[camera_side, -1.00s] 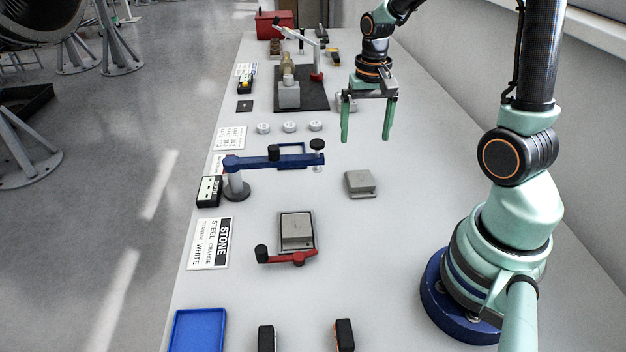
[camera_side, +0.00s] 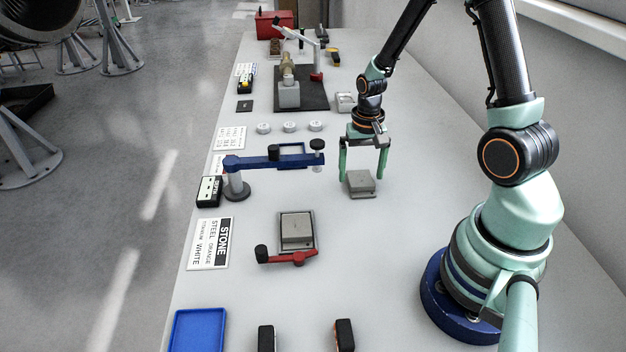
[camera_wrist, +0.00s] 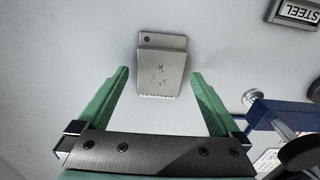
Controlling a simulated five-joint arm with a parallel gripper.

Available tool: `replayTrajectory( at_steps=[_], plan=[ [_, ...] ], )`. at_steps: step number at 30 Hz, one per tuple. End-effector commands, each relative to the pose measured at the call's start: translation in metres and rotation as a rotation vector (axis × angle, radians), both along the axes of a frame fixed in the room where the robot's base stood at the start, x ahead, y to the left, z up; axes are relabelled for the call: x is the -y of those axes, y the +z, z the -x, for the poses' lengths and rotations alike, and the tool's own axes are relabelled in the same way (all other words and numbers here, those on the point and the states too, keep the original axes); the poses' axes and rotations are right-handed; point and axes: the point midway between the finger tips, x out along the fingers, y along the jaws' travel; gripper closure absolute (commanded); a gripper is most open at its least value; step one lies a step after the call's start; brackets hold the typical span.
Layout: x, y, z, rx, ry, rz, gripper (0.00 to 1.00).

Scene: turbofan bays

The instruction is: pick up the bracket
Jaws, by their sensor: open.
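The bracket (camera_side: 361,183) is a grey block on the pale bench. In the wrist view my gripper (camera_wrist: 159,75) shows a gap on each side of the bracket, and nothing is held. How high the tips are above the bench is hard to tell.
A blue swing arm (camera_side: 275,162) stands to the left of the bracket. Nearer are a framed grey block (camera_side: 297,229), a red clamp handle (camera_side: 290,258) and a blue tray (camera_side: 198,331). Bench to the bracket's right is clear.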

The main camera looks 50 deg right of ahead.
Motion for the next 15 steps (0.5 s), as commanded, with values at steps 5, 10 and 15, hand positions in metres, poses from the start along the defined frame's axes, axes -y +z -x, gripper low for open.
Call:
replayTrajectory(
  at_steps=[5,10,15],
  plan=[
    [-0.0001,-0.0099,0.0001,0.000,0.000,0.000,0.00],
    [0.0000,-0.0098,-0.0001,0.001,0.000,0.001,0.00],
    [0.0000,-0.0096,-0.0001,0.001,0.000,0.001,0.50]
  ],
)
